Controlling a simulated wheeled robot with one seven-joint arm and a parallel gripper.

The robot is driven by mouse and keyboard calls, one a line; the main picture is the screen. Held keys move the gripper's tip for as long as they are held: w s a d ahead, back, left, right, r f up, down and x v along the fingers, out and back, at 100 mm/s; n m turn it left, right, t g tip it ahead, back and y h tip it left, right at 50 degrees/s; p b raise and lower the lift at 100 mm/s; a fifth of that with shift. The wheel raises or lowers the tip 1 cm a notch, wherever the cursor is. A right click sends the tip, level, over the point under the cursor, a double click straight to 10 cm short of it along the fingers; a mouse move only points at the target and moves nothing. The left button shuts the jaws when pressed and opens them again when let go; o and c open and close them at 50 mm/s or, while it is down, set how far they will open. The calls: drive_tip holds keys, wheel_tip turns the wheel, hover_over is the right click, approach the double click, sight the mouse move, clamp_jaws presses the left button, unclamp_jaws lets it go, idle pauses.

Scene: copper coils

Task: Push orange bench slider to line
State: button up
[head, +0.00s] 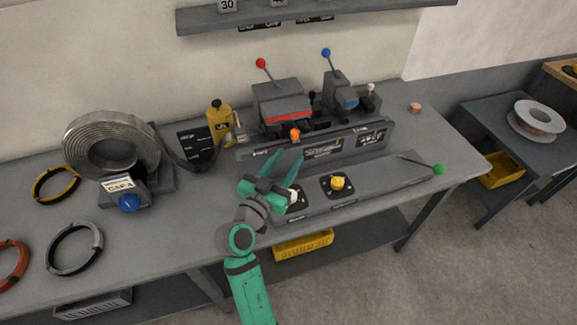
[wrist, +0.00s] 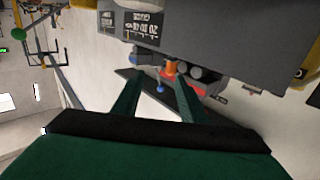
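The orange slider knob (head: 295,134) sits on the upper edge of the dark bench rail (head: 352,142), left of its middle. It also shows in the wrist view (wrist: 170,69), just beyond my fingertips and closer to the right finger. My gripper (head: 288,160) is in front of the rail, just below the knob, with its two green fingers pointing up toward it. The fingers are apart with nothing between them in the wrist view (wrist: 157,82). Whether a finger touches the knob I cannot tell. White markings show on the rail face, but I cannot make out the target line.
Behind the rail stand machines with a red-knobbed lever (head: 261,63) and a blue-knobbed lever (head: 326,53). A yellow button (head: 338,182) and a green-knobbed lever (head: 438,169) are right of my gripper. A yellow bottle (head: 219,120) and a large coil (head: 111,146) stand left.

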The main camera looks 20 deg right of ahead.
sight(293, 137)
idle(0.3)
drive_tip(key=w, duration=0.2)
drive_tip(key=w+d, duration=0.1)
drive_tip(key=w, duration=0.1)
drive_tip(key=shift+w, duration=0.3)
drive_tip(key=x, duration=1)
drive_tip(key=shift+w+d, duration=0.15)
drive_tip(key=shift+w, duration=0.1)
clamp_jaws()
